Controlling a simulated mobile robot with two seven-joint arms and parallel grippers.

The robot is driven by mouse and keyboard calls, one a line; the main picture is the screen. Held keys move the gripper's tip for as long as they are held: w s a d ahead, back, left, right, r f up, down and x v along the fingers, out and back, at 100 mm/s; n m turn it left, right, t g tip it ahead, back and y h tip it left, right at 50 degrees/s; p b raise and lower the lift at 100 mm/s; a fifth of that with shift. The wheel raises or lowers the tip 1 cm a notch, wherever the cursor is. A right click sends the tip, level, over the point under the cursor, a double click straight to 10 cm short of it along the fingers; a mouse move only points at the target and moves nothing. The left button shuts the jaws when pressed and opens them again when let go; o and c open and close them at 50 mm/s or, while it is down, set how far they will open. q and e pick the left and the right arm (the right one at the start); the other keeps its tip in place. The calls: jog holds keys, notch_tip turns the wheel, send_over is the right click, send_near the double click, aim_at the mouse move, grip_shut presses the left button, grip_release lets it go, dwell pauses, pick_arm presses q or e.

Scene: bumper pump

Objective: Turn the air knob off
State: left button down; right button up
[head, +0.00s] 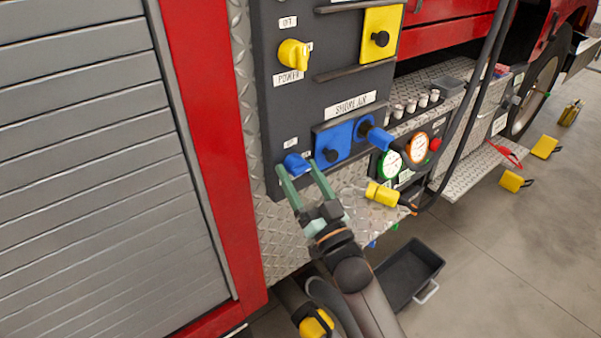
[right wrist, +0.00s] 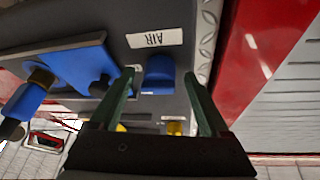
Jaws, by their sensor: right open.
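The blue air knob (head: 296,164) sits low on the dark panel, under a small white label. It also shows in the right wrist view (right wrist: 159,73), below a label reading AIR. My right gripper (head: 299,168) is open with its two green fingers pointing at the panel. In the right wrist view the fingertips (right wrist: 160,75) lie one on each side of the knob, with gaps that I cannot judge exactly. The fingers hide part of the knob in the head view. My left gripper is not in view.
A blue shore-air plate (head: 328,143) with fittings is right of the knob. A yellow power knob (head: 293,54) is above. Gauges (head: 390,164), a yellow plug (head: 381,194) and dark hoses lie to the right. A black bin (head: 424,257) is on the floor.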

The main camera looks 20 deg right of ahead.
jog(key=c, duration=0.6)
grip_shut()
